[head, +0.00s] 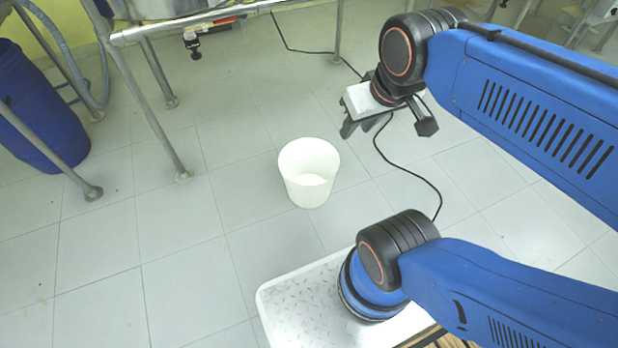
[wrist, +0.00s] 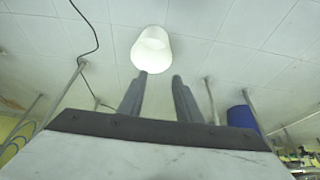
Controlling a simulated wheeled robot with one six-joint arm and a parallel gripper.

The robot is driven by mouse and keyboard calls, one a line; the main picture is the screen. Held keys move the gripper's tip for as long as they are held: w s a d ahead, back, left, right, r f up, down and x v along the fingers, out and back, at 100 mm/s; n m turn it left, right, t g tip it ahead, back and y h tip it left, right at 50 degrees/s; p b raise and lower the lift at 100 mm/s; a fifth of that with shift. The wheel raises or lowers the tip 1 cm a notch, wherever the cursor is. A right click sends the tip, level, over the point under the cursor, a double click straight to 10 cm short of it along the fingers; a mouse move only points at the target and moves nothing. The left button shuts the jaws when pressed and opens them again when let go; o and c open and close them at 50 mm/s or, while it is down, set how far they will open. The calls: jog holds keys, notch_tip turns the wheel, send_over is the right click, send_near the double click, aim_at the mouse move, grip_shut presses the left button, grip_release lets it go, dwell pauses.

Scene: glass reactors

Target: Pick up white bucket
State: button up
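The white bucket (head: 308,174) stands upright and open-topped on the tiled floor, near the middle of the head view. It looks empty. In the wrist view the bucket (wrist: 152,50) is at the upper middle, beyond the fingertips. My gripper (head: 362,127) is in the air, up and to the right of the bucket in the head view, and apart from it. In the wrist view my gripper (wrist: 161,76) has its two fingers spread with a gap between them and nothing in the gap.
A blue barrel (head: 40,125) stands at the left. A metal frame with legs (head: 150,100) stands at the back left. A black cable (head: 400,168) lies on the floor right of the bucket. The floor (head: 180,240) left of and in front of the bucket is clear.

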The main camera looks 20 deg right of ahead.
jog(key=shift+c, duration=0.8)
